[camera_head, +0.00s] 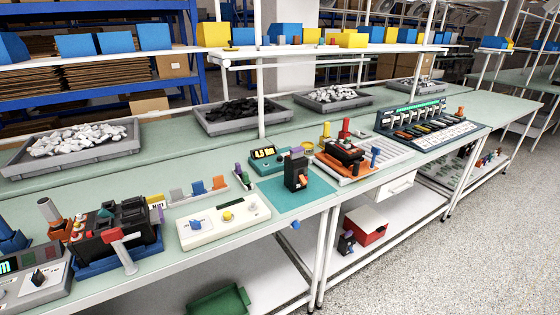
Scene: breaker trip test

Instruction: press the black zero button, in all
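No button in view can be made out as the black zero button; labels are too small to read. A grey instrument (38,285) with a lit display and a dark knob is cut off at the lower left. A small teal meter (268,158) stands behind a black breaker-like block (296,173) with an orange lever, which sits on a teal mat (318,186). Neither of my grippers is in view.
A black device with a red-topped lever (116,236) stands between the instrument and white box. An orange-based device (345,157) and a long panel of switches (428,124) stand to the right. Grey trays (75,160) line the back. Narrow bench strips are clear.

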